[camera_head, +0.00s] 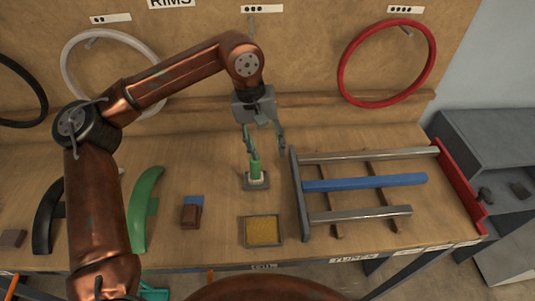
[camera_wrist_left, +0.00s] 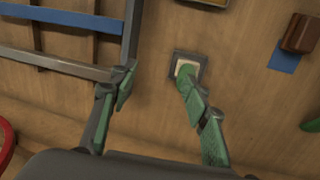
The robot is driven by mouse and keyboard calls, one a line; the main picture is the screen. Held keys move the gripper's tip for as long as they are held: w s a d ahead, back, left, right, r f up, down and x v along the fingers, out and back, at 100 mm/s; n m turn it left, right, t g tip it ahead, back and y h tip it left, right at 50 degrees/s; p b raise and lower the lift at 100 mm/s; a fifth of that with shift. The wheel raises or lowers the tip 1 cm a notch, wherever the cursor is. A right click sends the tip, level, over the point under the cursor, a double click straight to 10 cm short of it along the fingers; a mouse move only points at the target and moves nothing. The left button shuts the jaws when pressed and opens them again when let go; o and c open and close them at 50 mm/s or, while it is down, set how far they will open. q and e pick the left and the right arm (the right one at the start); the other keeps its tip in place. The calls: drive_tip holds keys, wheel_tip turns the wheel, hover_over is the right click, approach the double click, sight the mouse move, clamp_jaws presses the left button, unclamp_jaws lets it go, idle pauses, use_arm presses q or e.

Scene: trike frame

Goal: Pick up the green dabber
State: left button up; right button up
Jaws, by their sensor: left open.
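The green dabber (camera_head: 255,169) stands upright in a small dark square holder (camera_head: 257,185) on the workbench. My left gripper (camera_head: 266,146) is open above and around the dabber's level, with one finger close to it on the left and the other off to its right. In the left wrist view the dabber (camera_wrist_left: 186,72) shows in its holder (camera_wrist_left: 174,66), near the tip of the right-hand finger. The open left gripper (camera_wrist_left: 155,88) has nothing between its fingers. I cannot tell whether that finger touches the dabber. My right gripper is not in view.
A tube rack (camera_head: 297,205) with a blue tube (camera_head: 365,183) and metal tubes stands close on the right. A tray with a yellow pad (camera_head: 263,231) lies in front. A brown block (camera_head: 190,215) and green fender (camera_head: 144,211) lie left. Rims hang behind, including a red one (camera_head: 346,82).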

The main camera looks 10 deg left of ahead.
sight(255, 165)
use_arm(q)
drive_tip(key=a+f, duration=0.1)
drive_tip(key=a+f+y, duration=0.1)
drive_tip(key=a+f+m+y, duration=0.1)
drive_tip(key=f, duration=0.1)
drive_tip(key=shift+w+a, duration=0.25)
drive_tip(key=f+p, duration=0.1)
drive_tip(key=f, duration=0.1)
drive_tip(key=f+p, duration=0.1)
drive_tip(key=f, duration=0.2)
drive_tip(key=shift+w+a+p, duration=0.15)
drive_tip(key=shift+w+p, duration=0.05)
drive_tip(key=shift+p, duration=0.2)
drive_tip(key=shift+f, duration=0.55)
clamp_jaws()
drive_tip(key=shift+r, duration=0.1)
drive_tip(key=shift+r, duration=0.45)
wheel_tip(255, 165, up, 2)
drive_tip(key=shift+r+b, duration=0.15)
drive_tip(key=shift+b, duration=0.3)
drive_tip(key=s+d+r+b, duration=0.2)
drive_tip(key=s+r+b, duration=0.3)
drive_tip(key=s+r, duration=0.4)
drive_tip(key=s, duration=0.4)
drive_tip(key=shift+s+d+r, duration=0.35)
drive_tip(key=shift+s+r, duration=0.05)
